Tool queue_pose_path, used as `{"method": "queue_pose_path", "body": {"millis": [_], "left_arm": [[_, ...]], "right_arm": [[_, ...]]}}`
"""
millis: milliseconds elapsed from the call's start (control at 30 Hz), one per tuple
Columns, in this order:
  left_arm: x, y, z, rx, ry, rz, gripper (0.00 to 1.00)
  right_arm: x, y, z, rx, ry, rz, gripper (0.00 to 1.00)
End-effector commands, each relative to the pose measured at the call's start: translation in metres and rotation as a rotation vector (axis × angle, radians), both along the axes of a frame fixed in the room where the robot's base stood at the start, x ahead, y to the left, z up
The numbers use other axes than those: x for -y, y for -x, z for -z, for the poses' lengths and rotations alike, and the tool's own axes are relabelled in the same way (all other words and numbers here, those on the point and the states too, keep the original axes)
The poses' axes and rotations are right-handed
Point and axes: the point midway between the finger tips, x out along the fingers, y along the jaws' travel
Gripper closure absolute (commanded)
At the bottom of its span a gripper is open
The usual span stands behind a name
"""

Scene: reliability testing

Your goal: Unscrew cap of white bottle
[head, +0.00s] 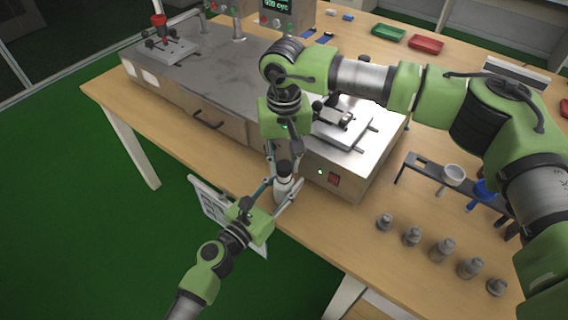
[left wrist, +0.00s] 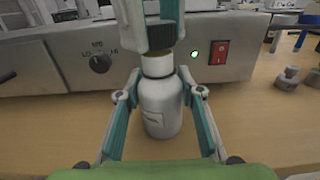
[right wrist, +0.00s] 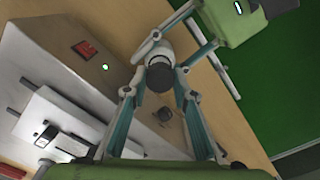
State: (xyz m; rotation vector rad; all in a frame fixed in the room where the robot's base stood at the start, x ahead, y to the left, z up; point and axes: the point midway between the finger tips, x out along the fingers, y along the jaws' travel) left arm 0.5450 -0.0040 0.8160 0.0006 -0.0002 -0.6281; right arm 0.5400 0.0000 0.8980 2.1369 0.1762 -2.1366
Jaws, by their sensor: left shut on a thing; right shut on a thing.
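A white bottle (head: 284,188) with a black cap (head: 284,167) stands upright near the table's front edge, beside the metal machine. In the left wrist view the bottle body (left wrist: 160,104) shows with a small label, and my left gripper (head: 284,196) is shut on it from both sides. My right gripper (head: 283,160) comes down from above and is shut on the black cap. In the right wrist view the dark cap (right wrist: 160,77) sits between the right fingertips. In the left wrist view the right fingers cover part of the cap (left wrist: 160,48).
The metal machine (head: 327,158) with a red switch (head: 334,180) stands right behind the bottle. Several grey metal pieces (head: 443,248) stand in a row at right, near a rack (head: 435,172) with a white funnel (head: 453,175). Green (head: 388,33) and red trays (head: 426,43) lie at the back.

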Motion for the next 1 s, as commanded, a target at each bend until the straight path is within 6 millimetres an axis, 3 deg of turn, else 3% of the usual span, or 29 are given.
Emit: {"method": "queue_pose_path", "body": {"millis": [367, 700, 933, 967, 1000], "left_arm": [[0.0, 0.0, 0.001, -0.001, -0.001, 0.001, 1.0], [0.0, 0.0, 0.001, -0.001, -0.001, 0.001, 1.0], [0.0, 0.0, 0.001, -0.001, -0.001, 0.001, 1.0], [0.0, 0.0, 0.001, -0.001, -0.001, 0.001, 0.63], [0.0, 0.0, 0.001, -0.001, -0.001, 0.001, 0.53]], "right_arm": [[0.0, 0.0, -0.002, 0.0, 0.0, 0.0, 1.0], [0.0, -0.001, -0.038, 0.002, 0.0, 0.0, 1.0], [0.0, 0.0, -0.042, 0.0, 0.0, 0.0, 1.0], [0.0, 0.0, -0.042, 0.0, 0.0, 0.0, 1.0], [0.0, 0.0, -0.042, 0.0, 0.0, 0.0, 1.0]]}}
